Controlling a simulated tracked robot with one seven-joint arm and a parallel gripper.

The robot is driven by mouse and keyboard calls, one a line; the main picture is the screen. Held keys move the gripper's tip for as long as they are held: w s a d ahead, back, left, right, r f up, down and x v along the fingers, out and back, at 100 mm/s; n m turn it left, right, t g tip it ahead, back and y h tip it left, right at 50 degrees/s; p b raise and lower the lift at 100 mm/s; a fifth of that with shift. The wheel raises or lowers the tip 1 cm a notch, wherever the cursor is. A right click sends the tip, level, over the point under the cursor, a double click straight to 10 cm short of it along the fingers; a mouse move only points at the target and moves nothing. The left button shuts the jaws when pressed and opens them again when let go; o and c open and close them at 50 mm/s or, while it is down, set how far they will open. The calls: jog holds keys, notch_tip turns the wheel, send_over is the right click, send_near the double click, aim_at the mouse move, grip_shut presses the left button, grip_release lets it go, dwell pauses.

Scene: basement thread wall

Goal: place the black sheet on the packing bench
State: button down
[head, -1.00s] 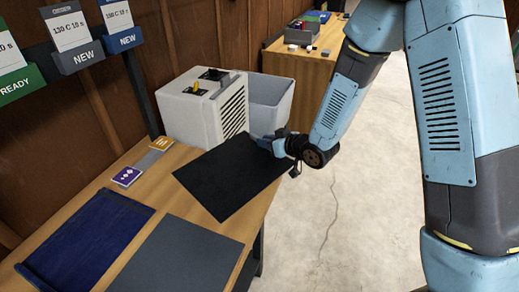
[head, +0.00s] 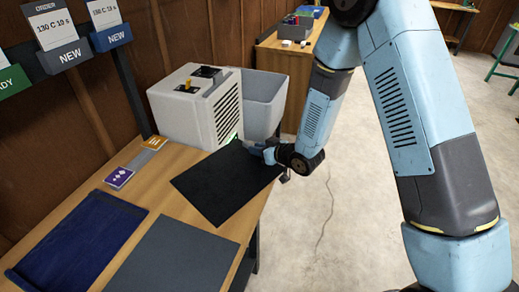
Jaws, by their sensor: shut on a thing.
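The black sheet (head: 222,185) is flat and dark, and it spans the right part of the near wooden bench (head: 183,158), in front of the white machine. My gripper (head: 262,152) is shut on the sheet's far right edge, near the bench's right side. The fingertips are small and partly hidden by the wrist. I cannot tell whether the sheet touches the bench top or hangs just above it. Which bench is the packing bench is not marked in this view.
A white machine (head: 190,112) and a grey bin (head: 262,100) stand behind the sheet. A blue sheet (head: 78,240) and a grey sheet (head: 172,258) lie at the near left. A second wooden bench (head: 282,62) with small items stands farther back. Concrete floor is open at the right.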

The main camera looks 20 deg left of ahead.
jog(key=c, duration=1)
grip_release()
jog(key=v, duration=1.2)
